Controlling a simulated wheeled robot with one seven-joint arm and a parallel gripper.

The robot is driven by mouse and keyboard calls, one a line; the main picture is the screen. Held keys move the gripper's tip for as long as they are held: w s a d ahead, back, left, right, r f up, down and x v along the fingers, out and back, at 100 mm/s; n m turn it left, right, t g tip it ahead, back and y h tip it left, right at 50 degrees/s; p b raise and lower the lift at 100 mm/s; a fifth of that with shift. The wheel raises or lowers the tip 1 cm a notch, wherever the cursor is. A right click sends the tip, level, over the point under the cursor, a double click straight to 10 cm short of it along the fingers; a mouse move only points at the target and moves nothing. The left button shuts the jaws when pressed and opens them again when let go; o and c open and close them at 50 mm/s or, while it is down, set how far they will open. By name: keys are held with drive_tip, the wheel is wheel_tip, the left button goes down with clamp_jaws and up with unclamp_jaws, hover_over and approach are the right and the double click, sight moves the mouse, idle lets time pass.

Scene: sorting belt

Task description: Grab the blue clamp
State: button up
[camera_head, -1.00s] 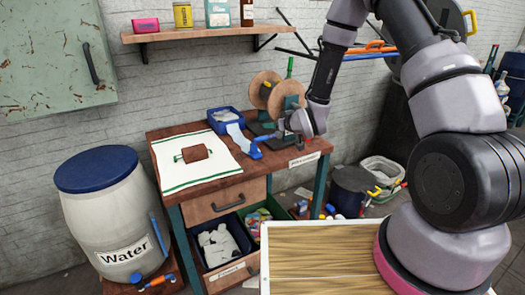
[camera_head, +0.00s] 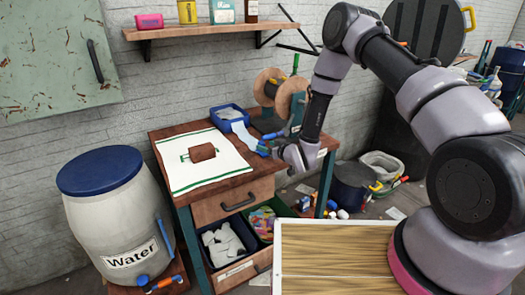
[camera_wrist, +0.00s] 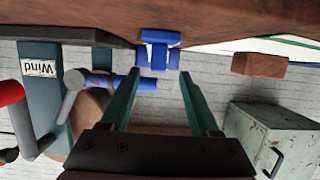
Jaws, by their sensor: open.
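The blue clamp (camera_head: 262,149) lies on the wooden workbench (camera_head: 228,184), to the right of a white cloth. In the wrist view a blue piece that looks like the clamp's end (camera_wrist: 158,50) shows against the bench, just ahead of the gap between my fingertips. My gripper (camera_wrist: 158,76) is open and empty, its two green fingers spread. In the head view my gripper (camera_head: 277,153) is low at the bench's right side, close to the clamp. I cannot tell the exact distance between them.
A brown block (camera_head: 202,152) rests on the white cloth (camera_head: 190,180). A blue tray (camera_head: 228,112) and wooden spools (camera_head: 290,98) stand behind. A shelf (camera_head: 205,31) hangs above.

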sight(263, 144)
drive_tip(key=x, duration=0.4)
drive_tip(key=shift+w+d, duration=0.1)
drive_tip(key=shift+w, duration=0.05)
clamp_jaws()
